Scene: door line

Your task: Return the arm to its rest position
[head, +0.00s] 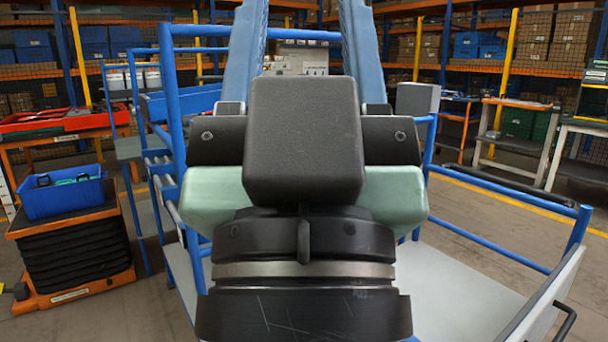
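My gripper (304,20) fills the middle of the head view, close to the camera. Its dark round wrist with a silver ring is lowest, with a pale green body and a black block above. Two pale blue fingers rise from black jaws at either side and run out of the top edge. A wide gap shows between them, and I see nothing held there. The fingertips are out of view. The rest of my arm does not show clearly, so its overall pose cannot be told.
A blue tubular frame (171,85) with pale panels stands close behind and around my gripper. At left, a blue tote (62,200) sits on an orange lift cart (75,297). Benches (545,130) stand at right. Racks (480,72) line the back. Open floor shows at right.

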